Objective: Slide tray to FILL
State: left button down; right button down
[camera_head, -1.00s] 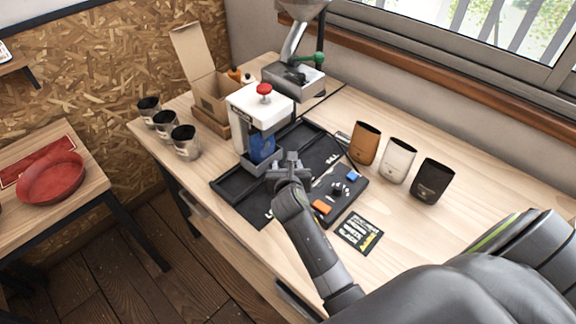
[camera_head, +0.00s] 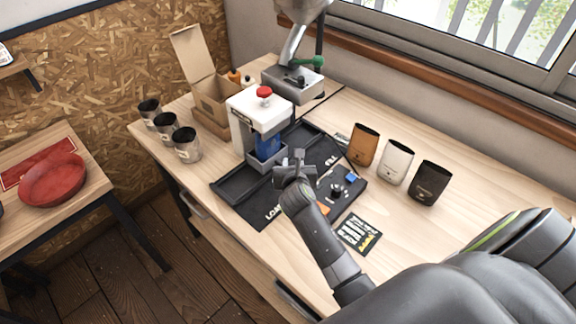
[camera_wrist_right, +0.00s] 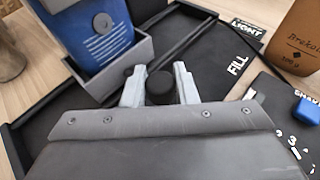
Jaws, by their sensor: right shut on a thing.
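The grey tray (camera_head: 262,165) sits on the dark railed mat (camera_head: 240,187), in front of the white press. It holds an upright blue bag (camera_head: 268,147) with white stripes. The tray also shows in the right wrist view (camera_wrist_right: 128,67), with its black knob (camera_wrist_right: 160,86) between my fingers. My right gripper (camera_wrist_right: 159,84) is shut on that knob. In the head view my right gripper (camera_head: 291,167) is just right of the tray. The FILL label (camera_wrist_right: 238,65) is on the mat, to the right of the tray. My left gripper is not in view.
The white press (camera_head: 258,110) with a red button stands behind the tray. Three metal cups (camera_head: 187,145) stand at the left. Brown (camera_head: 362,145), white (camera_head: 396,161) and black (camera_head: 429,181) pouches stand at the right. A black card (camera_head: 359,232) lies near the front.

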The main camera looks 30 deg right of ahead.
jog(key=w+d+p, duration=0.1)
jog(key=d, duration=0.3)
jog(key=w+d+p, duration=0.1)
jog(key=w+d, duration=0.1)
jog(key=d, duration=0.2)
jog(key=w+d+p, duration=0.1)
jog(key=d, duration=0.3)
jog(key=shift+w+d+r, duration=0.1)
jog(key=shift+w, duration=0.1)
jog(key=shift+w+d+p, duration=0.25)
jog(key=shift+d+p, duration=0.05)
jog(key=shift+d, duration=0.6)
jog(key=shift+r, duration=0.1)
jog(key=c, duration=1.4)
grip_release()
jog(key=shift+c, duration=0.2)
jog(key=o, duration=0.3)
jog(key=shift+w+d+f, duration=0.1)
jog(key=shift+d+f, duration=0.1)
jog(key=shift+f, duration=0.05)
jog(key=shift+s+a+r, duration=0.3)
jog(key=shift+s+a, duration=0.1)
jog(key=shift+s, duration=0.15)
jog(key=v, duration=1.6)
jog(key=shift+d, duration=0.15)
